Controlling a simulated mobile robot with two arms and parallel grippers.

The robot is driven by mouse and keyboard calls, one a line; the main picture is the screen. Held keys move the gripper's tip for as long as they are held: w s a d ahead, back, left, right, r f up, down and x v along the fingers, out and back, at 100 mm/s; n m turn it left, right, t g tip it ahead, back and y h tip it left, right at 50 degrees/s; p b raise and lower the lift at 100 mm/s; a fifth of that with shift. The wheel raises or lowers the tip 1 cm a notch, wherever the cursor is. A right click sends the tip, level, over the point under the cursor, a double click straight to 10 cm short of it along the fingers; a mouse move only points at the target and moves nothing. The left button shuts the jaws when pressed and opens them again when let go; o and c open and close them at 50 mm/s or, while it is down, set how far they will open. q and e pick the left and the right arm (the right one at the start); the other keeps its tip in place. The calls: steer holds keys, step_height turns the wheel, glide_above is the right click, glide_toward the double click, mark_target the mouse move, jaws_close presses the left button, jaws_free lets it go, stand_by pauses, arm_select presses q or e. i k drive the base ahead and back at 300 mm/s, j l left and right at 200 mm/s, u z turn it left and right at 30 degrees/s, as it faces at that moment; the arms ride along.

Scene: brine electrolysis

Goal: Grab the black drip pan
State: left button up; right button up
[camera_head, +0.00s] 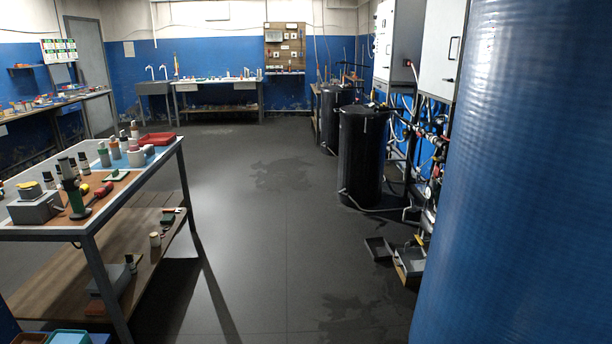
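A small dark, shallow pan (378,248) that looks like the black drip pan lies on the floor right of centre. It is near the foot of the wall pipework, in front of a tall black tank (361,155). A box-like tray with a grey item (411,261) sits just right of it, close beside it; I cannot tell if they touch. Neither of my grippers shows in this view.
A huge blue ribbed cylinder (530,180) fills the right side close by. A workbench (115,192) with bottles and a red tray (157,139) stands at left. The middle floor (265,240) is clear, with damp patches. A hose lies near the tank's base.

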mark_target(377, 247)
steer(key=i+j, duration=0.15)
steer(key=i, duration=2.25)
